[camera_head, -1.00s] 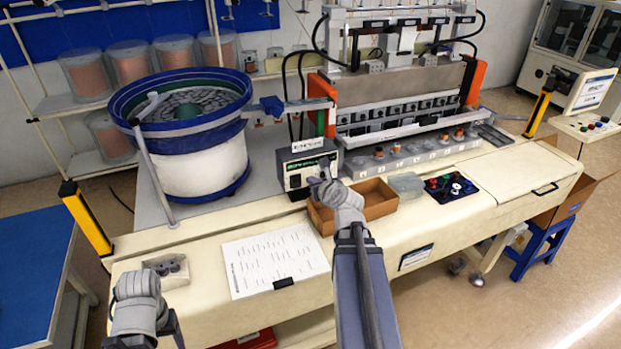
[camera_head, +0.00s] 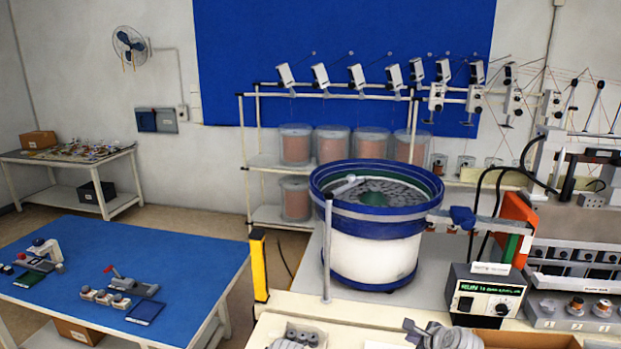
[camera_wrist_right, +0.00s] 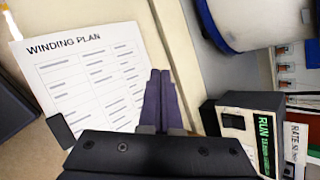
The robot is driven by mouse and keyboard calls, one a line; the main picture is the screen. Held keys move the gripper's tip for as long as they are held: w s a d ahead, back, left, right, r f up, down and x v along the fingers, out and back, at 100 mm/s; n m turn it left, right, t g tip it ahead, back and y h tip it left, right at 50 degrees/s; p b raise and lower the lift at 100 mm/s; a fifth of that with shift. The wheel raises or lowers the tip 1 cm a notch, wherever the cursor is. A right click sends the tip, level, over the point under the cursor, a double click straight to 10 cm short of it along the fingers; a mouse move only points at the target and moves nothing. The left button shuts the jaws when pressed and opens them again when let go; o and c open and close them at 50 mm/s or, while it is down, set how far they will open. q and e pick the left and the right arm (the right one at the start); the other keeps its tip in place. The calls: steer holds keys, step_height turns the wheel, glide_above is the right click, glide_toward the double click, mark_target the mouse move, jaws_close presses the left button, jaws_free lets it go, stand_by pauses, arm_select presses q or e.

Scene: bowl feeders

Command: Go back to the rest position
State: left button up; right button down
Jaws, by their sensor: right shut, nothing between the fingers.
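My right gripper (camera_head: 412,330) shows at the bottom edge of the head view, in front of the controller box (camera_head: 485,293). In the right wrist view its two dark fingers (camera_wrist_right: 161,78) lie together with nothing between them. They are over the bench beside the winding plan sheet (camera_wrist_right: 85,70).
The bowl feeder (camera_head: 375,250) stands behind the grippers, with a yellow post (camera_head: 259,265) to its left. The winding machine (camera_head: 575,235) is at the right. A blue-topped table (camera_head: 190,255) stands left across a floor gap. The controller box (camera_wrist_right: 250,130) is close right of the fingers.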

steer(key=s+a+f+n+g, duration=0.1)
steer(key=a+n, duration=0.2)
steer(key=s+a+f+n+g, duration=0.1)
steer(key=a+f+n, duration=0.1)
steer(key=a, duration=0.1)
steer(key=s+a+f+n+g+b, duration=0.1)
steer(key=a+f+n, duration=0.1)
steer(key=a+n, duration=0.1)
steer(key=shift+s+a+n+y, duration=0.2)
steer(key=shift+a+n+y, duration=0.1)
steer(key=shift+a+y, duration=0.1)
steer(key=s+a+f+n+g+h+b, duration=0.1)
steer(key=s+a+n, duration=0.4)
steer(key=n, duration=0.5)
steer(key=s+a+f+n+g+h+b, duration=0.2)
steer(key=s+a+f+n+g, duration=0.3)
steer(key=s+n, duration=0.4)
steer(key=shift+a+n+h, duration=0.4)
steer(key=shift+a, duration=0.4)
steer(key=shift+w+f, duration=0.1)
